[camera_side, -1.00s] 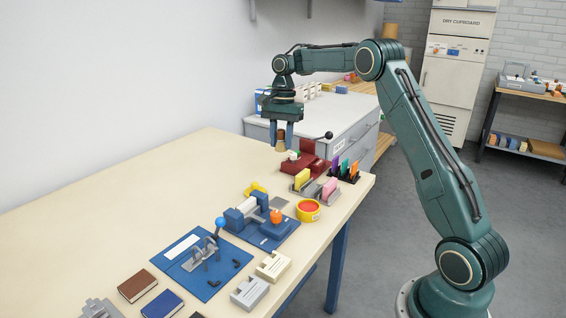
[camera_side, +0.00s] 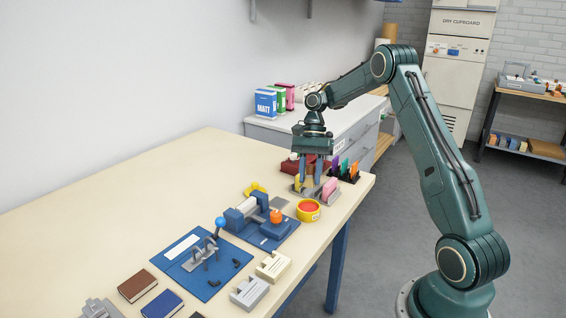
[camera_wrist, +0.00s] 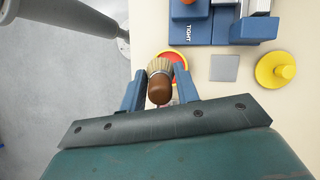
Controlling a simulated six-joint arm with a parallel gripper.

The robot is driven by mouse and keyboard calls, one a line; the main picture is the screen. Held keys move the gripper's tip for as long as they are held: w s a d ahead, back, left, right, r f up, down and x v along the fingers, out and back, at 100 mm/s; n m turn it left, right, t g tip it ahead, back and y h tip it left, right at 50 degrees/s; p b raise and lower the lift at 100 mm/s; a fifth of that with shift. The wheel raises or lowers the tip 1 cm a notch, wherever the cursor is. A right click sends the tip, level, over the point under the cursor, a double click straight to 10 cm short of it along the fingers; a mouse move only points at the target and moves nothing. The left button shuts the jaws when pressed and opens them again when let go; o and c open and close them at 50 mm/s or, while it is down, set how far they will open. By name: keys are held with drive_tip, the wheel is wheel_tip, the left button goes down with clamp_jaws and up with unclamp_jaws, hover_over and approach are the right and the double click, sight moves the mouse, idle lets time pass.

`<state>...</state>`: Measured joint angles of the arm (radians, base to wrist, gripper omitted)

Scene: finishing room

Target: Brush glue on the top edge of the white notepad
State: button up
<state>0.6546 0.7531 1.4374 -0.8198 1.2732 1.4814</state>
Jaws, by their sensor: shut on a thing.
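My gripper (camera_wrist: 160,92) is shut on a brush with a brown rounded handle (camera_wrist: 160,90) and pale bristles (camera_wrist: 159,66). In the side view my gripper (camera_side: 312,180) hangs above the right end of the table, and the brush is hard to make out there. The yellow pot with red contents (camera_side: 308,210) stands in front of it on the table. In the wrist view the red pot (camera_wrist: 181,66) shows partly behind the bristles; I cannot tell whether they touch. A white block, seemingly the notepad (camera_side: 247,207), sits between blue blocks of the clamp (camera_side: 268,237).
A yellow lid (camera_wrist: 275,71) and a grey square plate (camera_wrist: 224,68) lie near the clamp. A pink pad in a grey holder (camera_side: 330,190) and a rack of coloured cards (camera_side: 346,170) stand close to my gripper. A blue board with a lever (camera_side: 190,262) lies left.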

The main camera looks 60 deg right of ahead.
drive_tip(key=shift+f, duration=0.1)
drive_tip(key=shift+f, duration=2.8)
drive_tip(key=shift+f, duration=0.7)
drive_tip(key=shift+r, duration=0.1)
idle(0.4)
drive_tip(key=shift+r, duration=3.4)
drive_tip(key=shift+w+a+r+n, duration=0.15)
drive_tip(key=shift+w+a+n, duration=0.1)
drive_tip(key=shift+a+n, duration=0.1)
drive_tip(key=w+a+r+n+g+h, duration=0.1)
drive_tip(key=w+a+r+n+h, duration=0.1)
drive_tip(key=a+n, duration=0.4)
drive_tip(key=w+a+r+n+g+h, duration=0.2)
drive_tip(key=w+a+r+n, duration=0.1)
drive_tip(key=a+n, duration=0.3)
drive_tip(key=shift+w+a+r+h, duration=0.15)
drive_tip(key=shift+a+r+h, duration=0.2)
drive_tip(key=shift+a+h, duration=0.05)
